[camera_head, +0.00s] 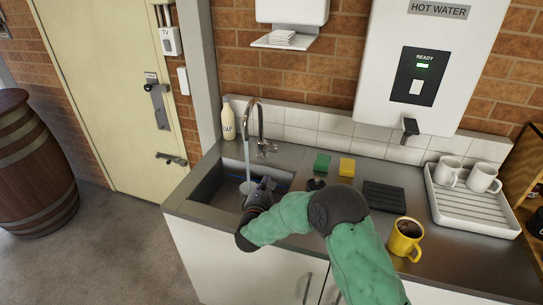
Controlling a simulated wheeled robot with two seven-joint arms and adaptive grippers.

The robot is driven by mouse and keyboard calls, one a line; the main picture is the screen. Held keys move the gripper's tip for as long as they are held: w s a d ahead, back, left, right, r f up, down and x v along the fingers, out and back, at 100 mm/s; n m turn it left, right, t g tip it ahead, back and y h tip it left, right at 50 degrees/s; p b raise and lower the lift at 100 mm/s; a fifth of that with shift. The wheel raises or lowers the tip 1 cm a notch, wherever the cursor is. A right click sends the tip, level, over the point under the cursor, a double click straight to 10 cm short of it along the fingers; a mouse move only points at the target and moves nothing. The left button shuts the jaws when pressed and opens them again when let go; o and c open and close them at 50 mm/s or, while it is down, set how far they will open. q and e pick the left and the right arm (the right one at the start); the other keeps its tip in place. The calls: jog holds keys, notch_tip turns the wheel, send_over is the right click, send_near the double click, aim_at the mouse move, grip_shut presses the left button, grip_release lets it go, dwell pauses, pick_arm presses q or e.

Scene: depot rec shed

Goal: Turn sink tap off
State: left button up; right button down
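The sink tap (260,121) is a chrome gooseneck at the back of the counter, with a small lever (266,149) at the right of its base. A stream of water (246,158) runs from its spout into the sink (206,188). My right gripper (266,186) is over the right part of the sink, in front of the tap and apart from the lever in the picture. My green-sleeved arm comes in from the lower right. The fingers are small and dark, so I cannot tell whether they are open. My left gripper is not in view.
A soap bottle (228,122) stands left of the tap. Green (322,163) and yellow (346,167) sponges, a black mat (384,197), a yellow mug (405,239) and a white rack (470,210) with white mugs are to the right. A water heater (385,50) hangs above.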

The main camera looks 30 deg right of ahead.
jog(key=shift+d, duration=0.1)
jog(key=b, duration=0.2)
send_near(273, 147)
notch_tip(273, 147, down, 3)
jog(key=d, duration=0.2)
jog(key=w+r, duration=0.1)
jog(key=w+d, duration=0.1)
jog(key=w+r+b, duration=0.1)
jog(key=shift+w+d+r, duration=0.35)
jog(key=shift+w, duration=0.05)
jog(key=shift+r, duration=0.1)
jog(key=shift+d+r+p, duration=0.1)
jog(key=shift+r+p, duration=0.15)
jog(key=shift+p, duration=0.3)
